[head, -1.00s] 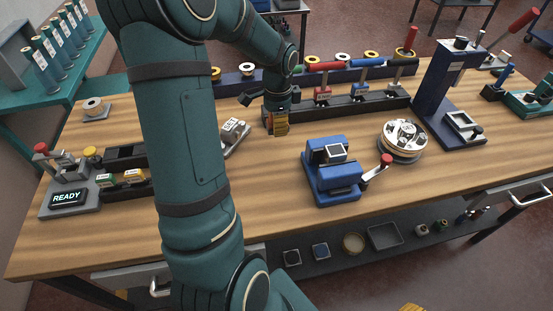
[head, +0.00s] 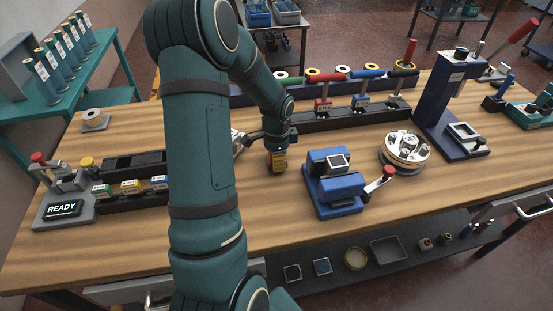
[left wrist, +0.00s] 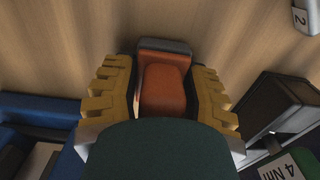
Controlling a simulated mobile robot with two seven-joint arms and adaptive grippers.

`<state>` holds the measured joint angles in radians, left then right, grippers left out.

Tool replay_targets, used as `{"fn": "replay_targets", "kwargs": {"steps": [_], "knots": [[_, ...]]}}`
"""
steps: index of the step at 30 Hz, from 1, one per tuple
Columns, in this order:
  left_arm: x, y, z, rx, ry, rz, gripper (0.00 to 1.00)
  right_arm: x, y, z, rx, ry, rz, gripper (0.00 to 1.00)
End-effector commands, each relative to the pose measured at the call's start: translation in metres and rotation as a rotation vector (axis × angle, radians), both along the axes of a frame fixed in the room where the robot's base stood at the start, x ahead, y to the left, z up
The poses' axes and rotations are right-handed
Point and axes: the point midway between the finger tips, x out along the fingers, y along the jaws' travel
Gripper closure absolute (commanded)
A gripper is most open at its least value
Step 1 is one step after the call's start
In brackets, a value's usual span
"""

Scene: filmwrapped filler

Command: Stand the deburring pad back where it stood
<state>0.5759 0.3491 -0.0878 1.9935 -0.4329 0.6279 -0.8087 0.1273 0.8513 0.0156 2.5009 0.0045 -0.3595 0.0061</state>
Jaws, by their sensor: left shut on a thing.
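My left gripper (head: 278,162) reaches down over the middle of the wooden bench, left of the blue clamp fixture. Its yellow fingers are shut on a rust-red block with a dark end, seemingly the deburring pad; it shows between both fingers in the left wrist view (left wrist: 165,88). My right gripper is not in view.
The blue fixture (head: 334,190) stands close on the right, with a round turntable (head: 404,155) beyond it. A long black tool rack (head: 337,121) lies behind. Dark trays (head: 130,202) and a READY display (head: 62,209) are at left. Bare wood lies in front of the gripper.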

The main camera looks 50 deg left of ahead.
Motion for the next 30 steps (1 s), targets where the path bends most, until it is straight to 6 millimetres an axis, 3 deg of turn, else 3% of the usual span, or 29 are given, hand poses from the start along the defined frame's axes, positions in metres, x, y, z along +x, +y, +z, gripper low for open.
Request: {"fn": "replay_targets", "kwargs": {"steps": [6,7,9,20,25,30], "knots": [[0.000,0.000,-0.004,0.000,0.000,0.000,0.94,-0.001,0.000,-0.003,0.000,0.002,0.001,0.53],[0.000,0.000,-0.003,0.000,0.000,0.000,0.45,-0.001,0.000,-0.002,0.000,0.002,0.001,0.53],[0.000,0.000,-0.003,0.000,0.000,0.000,0.29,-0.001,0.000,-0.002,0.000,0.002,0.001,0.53],[0.000,0.000,0.001,0.000,0.000,0.000,0.29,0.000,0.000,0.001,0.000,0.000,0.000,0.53],[0.001,0.000,0.023,0.002,-0.003,0.000,0.29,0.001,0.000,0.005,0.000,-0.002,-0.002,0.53],[0.001,0.000,0.059,0.002,-0.005,-0.001,0.29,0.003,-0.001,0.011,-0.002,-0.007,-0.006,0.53]]}}
